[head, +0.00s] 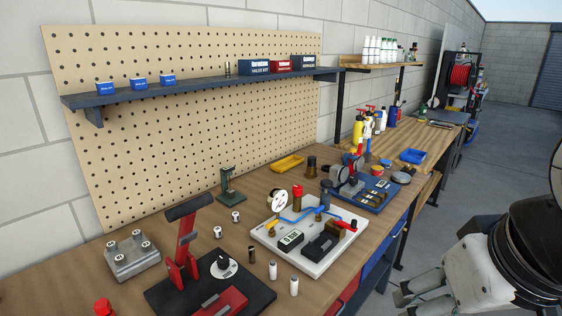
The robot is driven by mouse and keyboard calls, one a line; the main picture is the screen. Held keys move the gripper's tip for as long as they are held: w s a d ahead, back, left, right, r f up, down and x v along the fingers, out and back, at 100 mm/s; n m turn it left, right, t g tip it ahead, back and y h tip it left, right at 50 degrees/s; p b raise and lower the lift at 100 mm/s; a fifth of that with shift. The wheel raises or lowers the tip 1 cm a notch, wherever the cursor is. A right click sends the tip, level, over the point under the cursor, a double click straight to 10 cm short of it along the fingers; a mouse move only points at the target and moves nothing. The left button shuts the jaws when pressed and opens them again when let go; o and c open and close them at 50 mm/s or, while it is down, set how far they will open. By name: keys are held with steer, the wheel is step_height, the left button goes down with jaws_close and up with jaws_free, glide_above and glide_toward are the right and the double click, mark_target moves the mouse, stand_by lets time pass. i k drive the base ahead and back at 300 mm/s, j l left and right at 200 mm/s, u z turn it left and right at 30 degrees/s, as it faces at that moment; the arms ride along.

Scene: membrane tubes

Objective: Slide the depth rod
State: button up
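I cannot tell for sure which part is the depth rod. A small dark green stand (230,187) with an upright post stands on the wooden bench, near the pegboard; any rod on it is too small to make out. My gripper (399,297) is at the lower right, off the bench's front edge and well apart from the stand. It touches nothing that I can see. The fingers are partly cut off and seen at an angle, so their opening is unclear.
A white board (310,262) with gauge and blue tubing lies mid-bench. A black base with a red lever press (183,245) is at the front left, beside a metal block (132,257). Small cylinders stand between. The floor at right is clear.

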mark_target(227, 170)
steer(key=i+l+z, duration=0.1)
steer(key=z, duration=0.3)
steer(key=i+z, duration=0.35)
steer(key=i+l+u, duration=0.1)
steer(key=u, duration=0.2)
steer(key=l+u, duration=0.15)
steer(key=u, duration=0.15)
steer(key=i+u, duration=0.1)
steer(key=u, duration=0.25)
steer(key=l+u, duration=0.15)
steer(key=u, duration=0.25)
steer(key=i+l+u, duration=0.1)
steer(key=u, duration=0.25)
